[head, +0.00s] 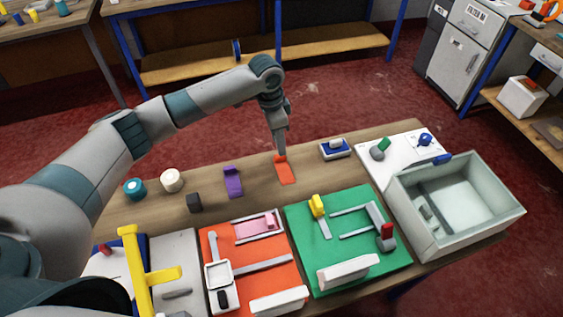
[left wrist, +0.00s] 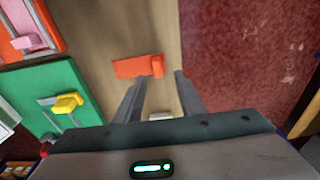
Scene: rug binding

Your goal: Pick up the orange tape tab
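The orange tape tab (head: 286,174) lies near the far edge of the wooden table, a flat strip with a raised end. My left gripper (head: 281,153) points down at the raised end of the tab. In the left wrist view the tab (left wrist: 135,67) lies just beyond the fingertips, its raised end in line with the gap between the fingers (left wrist: 159,76). The fingers are apart with nothing gripped between them. Whether they touch the tab cannot be told. My right gripper is not in view.
A purple tab (head: 233,182) stands left of the orange one, a blue-and-white block (head: 335,149) to the right. Nearer are an orange board (head: 233,246), a green board (head: 306,258) and a grey bin (head: 486,223). Wood around the orange tab is clear.

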